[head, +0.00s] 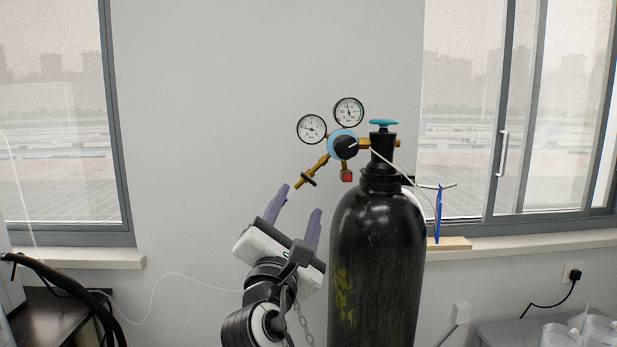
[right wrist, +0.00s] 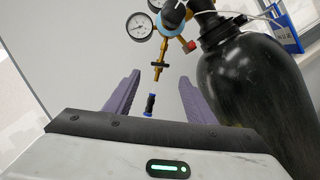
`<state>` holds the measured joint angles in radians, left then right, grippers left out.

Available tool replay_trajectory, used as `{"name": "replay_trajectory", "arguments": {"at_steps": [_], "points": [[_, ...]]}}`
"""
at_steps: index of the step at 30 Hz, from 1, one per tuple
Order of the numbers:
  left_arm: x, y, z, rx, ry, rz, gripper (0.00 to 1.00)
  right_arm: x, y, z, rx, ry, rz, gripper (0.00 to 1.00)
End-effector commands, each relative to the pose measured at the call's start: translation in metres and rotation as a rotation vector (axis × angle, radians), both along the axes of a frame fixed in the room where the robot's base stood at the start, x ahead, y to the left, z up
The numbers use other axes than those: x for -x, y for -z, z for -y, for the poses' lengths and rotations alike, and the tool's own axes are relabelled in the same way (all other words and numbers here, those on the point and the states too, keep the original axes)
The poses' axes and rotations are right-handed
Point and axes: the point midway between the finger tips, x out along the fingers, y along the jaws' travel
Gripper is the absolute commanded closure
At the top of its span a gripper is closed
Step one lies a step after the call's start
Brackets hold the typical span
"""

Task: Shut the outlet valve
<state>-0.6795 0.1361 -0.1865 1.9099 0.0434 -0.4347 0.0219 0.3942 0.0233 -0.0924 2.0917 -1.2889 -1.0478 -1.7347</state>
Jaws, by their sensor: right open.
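The black gas cylinder (head: 377,255) stands upright right of centre, with a blue-green handwheel (head: 384,123) on top. A brass regulator (head: 343,144) with a black knob and two round gauges juts out to its left. The outlet valve (head: 308,179), a small black handle on the brass outlet pipe, slants down and left; it also shows in the right wrist view (right wrist: 158,64). My right gripper (head: 299,205) is open and empty, just below the outlet valve and apart from it. My left gripper is not in view.
Windows flank the wall on both sides. A blue clipboard-like object (head: 438,214) stands on the right sill behind the cylinder. A dark table (head: 50,315) with cables is at lower left. The space left of the regulator is clear.

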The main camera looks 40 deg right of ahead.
Motion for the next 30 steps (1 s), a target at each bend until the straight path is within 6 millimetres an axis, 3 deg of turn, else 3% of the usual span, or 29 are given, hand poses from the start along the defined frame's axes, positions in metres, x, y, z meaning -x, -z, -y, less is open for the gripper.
{"name": "replay_trajectory", "arguments": {"at_steps": [18,30], "points": [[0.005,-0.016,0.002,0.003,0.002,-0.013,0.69,-0.05,-0.031,0.072,0.008,0.01,-0.004,0.5],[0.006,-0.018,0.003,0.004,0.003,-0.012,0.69,-0.055,-0.032,0.08,0.007,0.009,-0.003,0.5]]}}
